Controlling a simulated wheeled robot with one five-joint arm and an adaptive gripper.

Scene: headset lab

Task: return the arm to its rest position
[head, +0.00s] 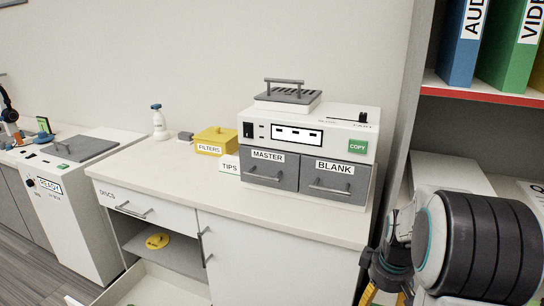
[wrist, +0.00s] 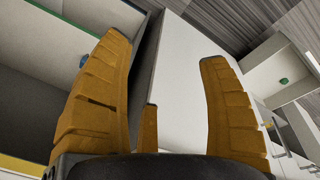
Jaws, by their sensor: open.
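My gripper shows in the wrist view (wrist: 165,50), with its orange-yellow fingers spread wide and nothing between them. A white panel and a dark gap lie behind the fingers. In the head view my arm is folded at the lower right, beside the right end of the counter (head: 145,168). Only a bit of a yellow finger (head: 369,294) shows there at the bottom edge, and the rest of the gripper is hidden or out of frame.
A copier (head: 310,135) with shut MASTER and BLANK drawers stands on the counter, near a yellow FILTERS box (head: 213,140). Below, a lower drawer (head: 150,290) is open and a yellow disc (head: 157,241) lies on a shelf. Binders (head: 462,45) stand on the right shelving, close to my arm.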

